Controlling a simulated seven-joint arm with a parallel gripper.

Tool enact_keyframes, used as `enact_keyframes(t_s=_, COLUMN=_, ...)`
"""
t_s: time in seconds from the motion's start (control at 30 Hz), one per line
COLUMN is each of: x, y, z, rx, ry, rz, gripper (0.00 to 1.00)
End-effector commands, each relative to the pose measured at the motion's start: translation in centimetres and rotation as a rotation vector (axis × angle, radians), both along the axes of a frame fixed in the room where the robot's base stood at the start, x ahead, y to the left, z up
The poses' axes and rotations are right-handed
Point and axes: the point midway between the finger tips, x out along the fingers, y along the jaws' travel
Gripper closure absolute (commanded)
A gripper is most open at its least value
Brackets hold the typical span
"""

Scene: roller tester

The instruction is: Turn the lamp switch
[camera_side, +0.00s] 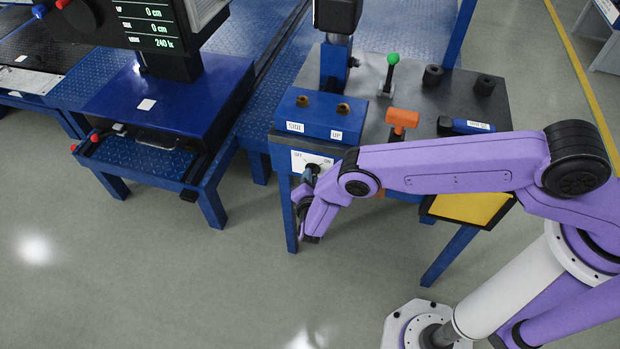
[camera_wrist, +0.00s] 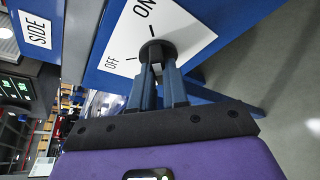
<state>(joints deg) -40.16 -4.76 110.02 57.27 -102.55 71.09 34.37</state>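The lamp switch (camera_wrist: 158,50) is a round black knob on a white plate (camera_wrist: 122,52) marked OFF and ON, on the front of the blue bench. The plate also shows in the side view (camera_side: 298,160). My gripper (camera_wrist: 157,72) reaches straight to the switch, with its narrow fingers close together on either side of the knob's grip. It looks shut on the knob; the fingers hide the contact.
Above the plate is a blue box (camera_side: 325,115) with SIDE and UP labels. A display (camera_side: 155,22) reads 240 lx. Floor before the bench is clear.

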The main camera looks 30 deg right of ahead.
Motion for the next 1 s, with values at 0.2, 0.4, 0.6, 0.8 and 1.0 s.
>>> enact_keyframes(t_s=0.2, x=-0.03, y=0.01, z=0.01, rx=-0.001, ry=0.002, rz=0.000, gripper=1.00)
enact_keyframes(t_s=0.4, x=-0.01, y=-0.01, z=0.02, rx=-0.030, ry=0.031, rz=-0.002, gripper=1.00)
enact_keyframes(t_s=0.6, x=0.04, y=0.10, z=0.06, rx=-0.108, ry=0.109, rz=-0.001, gripper=1.00)
enact_keyframes(t_s=0.8, x=0.10, y=0.17, z=0.08, rx=-0.228, ry=0.231, rz=-0.001, gripper=1.00)
enact_keyframes(t_s=1.0, x=0.10, y=0.27, z=0.07, rx=-0.357, ry=0.362, rz=0.000, gripper=1.00)
